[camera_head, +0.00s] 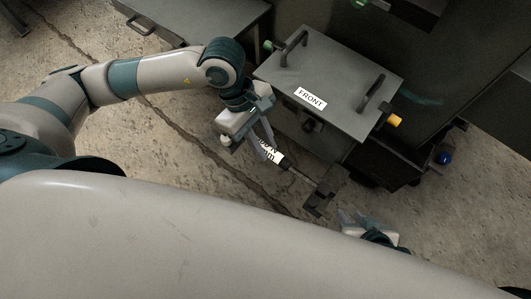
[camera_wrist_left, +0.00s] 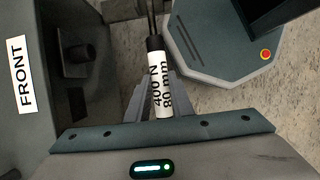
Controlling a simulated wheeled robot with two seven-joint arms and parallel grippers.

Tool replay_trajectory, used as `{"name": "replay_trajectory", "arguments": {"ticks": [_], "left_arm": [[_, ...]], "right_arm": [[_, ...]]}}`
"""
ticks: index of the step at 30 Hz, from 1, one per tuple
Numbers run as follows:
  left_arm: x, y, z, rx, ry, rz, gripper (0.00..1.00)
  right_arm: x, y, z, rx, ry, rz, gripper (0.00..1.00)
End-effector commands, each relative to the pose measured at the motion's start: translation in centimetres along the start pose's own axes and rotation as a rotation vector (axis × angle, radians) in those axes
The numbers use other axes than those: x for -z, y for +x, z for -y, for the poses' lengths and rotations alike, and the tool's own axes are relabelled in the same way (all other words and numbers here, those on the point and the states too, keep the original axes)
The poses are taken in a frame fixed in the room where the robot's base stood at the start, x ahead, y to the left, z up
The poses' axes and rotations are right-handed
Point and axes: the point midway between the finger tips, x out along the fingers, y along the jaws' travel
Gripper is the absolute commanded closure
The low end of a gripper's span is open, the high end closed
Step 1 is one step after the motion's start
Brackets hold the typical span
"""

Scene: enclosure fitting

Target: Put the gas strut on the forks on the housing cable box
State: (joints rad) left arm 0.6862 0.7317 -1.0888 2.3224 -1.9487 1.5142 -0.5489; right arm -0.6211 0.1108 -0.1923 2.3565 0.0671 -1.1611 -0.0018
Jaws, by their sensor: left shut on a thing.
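The housing cable box (camera_head: 338,62) is a grey box with two dark handles and a FRONT label on its lid. In the left wrist view its FRONT face (camera_wrist_left: 24,110) lies at the left, with a dark fitting (camera_wrist_left: 80,52). My left gripper (camera_head: 268,142) is shut on the gas strut (camera_head: 274,155), on its labelled white body (camera_wrist_left: 161,88). The strut's thin rod points down right in the head view, towards a dark bracket (camera_head: 320,199); I cannot tell whether they touch. My right gripper (camera_head: 355,219) is lower right of the bracket, its fingers apart and empty.
A grey cabinet (camera_head: 195,20) with a handle stands at the upper left. A dark structure stands behind the box at the right. An orange knob (camera_head: 394,121) and a blue knob (camera_head: 444,158) show right of the box. Cracked concrete floor (camera_head: 180,130) is open at the left.

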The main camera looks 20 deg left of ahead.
Motion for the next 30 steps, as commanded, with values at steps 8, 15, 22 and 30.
{"name": "replay_trajectory", "arguments": {"ticks": [8, 15, 22, 30], "left_arm": [[0.7, 1.7, 0.0, -0.001, 0.001, 0.001, 1.00], [0.7, 1.8, 0.0, -0.001, 0.000, 0.001, 1.00], [1.6, 3.9, 0.0, 0.002, -0.001, 0.001, 1.00], [2.1, 5.1, 0.0, -0.001, 0.001, 0.001, 1.00]], "right_arm": [[0.2, 0.1, 0.1, 0.003, 0.001, -0.013, 0.69], [0.2, 0.1, 0.2, 0.004, 0.001, -0.012, 0.69], [0.2, 0.1, 0.3, 0.008, 0.001, -0.017, 0.69], [0.3, 0.1, 0.6, 0.014, 0.001, -0.025, 0.69]]}}
